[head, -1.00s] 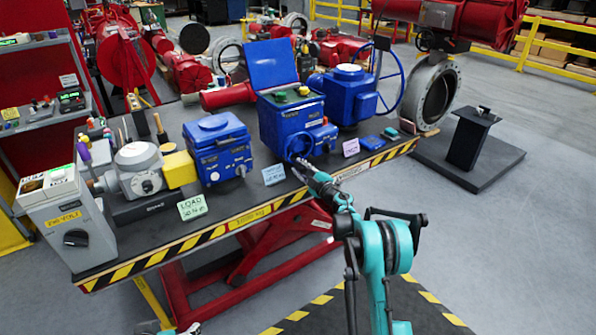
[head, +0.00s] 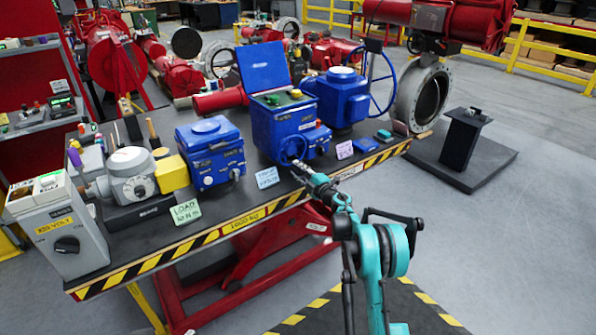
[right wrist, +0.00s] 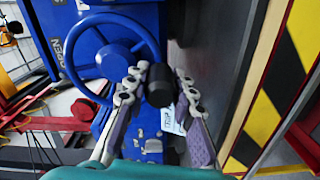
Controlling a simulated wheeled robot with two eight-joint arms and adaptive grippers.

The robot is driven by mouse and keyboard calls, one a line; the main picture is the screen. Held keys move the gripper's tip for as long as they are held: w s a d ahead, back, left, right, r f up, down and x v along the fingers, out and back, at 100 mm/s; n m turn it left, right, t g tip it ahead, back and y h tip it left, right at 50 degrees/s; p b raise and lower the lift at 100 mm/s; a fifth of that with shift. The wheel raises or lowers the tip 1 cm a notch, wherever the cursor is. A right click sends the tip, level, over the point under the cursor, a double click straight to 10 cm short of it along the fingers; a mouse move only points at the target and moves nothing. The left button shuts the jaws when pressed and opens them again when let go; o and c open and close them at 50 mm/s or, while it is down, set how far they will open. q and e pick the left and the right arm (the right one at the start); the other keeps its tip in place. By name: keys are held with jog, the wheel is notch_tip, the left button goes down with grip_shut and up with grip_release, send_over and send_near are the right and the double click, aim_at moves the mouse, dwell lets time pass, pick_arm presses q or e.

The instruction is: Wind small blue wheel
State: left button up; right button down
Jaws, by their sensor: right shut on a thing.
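The small blue wheel (head: 284,150) is on the front of a blue valve actuator (head: 276,122) on the table. In the right wrist view, the wheel (right wrist: 113,62) shows its rim, spokes and hub, with a black knob (right wrist: 160,88) near its right side. My right gripper (head: 299,167) reaches the wheel from the front. In the right wrist view, the fingers of my right gripper (right wrist: 158,76) are on either side of the black knob and shut on it. The exact finger contact is partly hidden by the knob. My left gripper is out of view.
Another blue actuator (head: 210,155) stands to the left and a blue motor unit with a large handwheel (head: 340,98) to the right. The floor in front is open.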

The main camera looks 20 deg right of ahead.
jog(key=shift+d, duration=0.1)
jog(key=c, duration=1.3)
grip_release()
jog(key=shift+o, duration=0.2)
jog(key=v, duration=1.2)
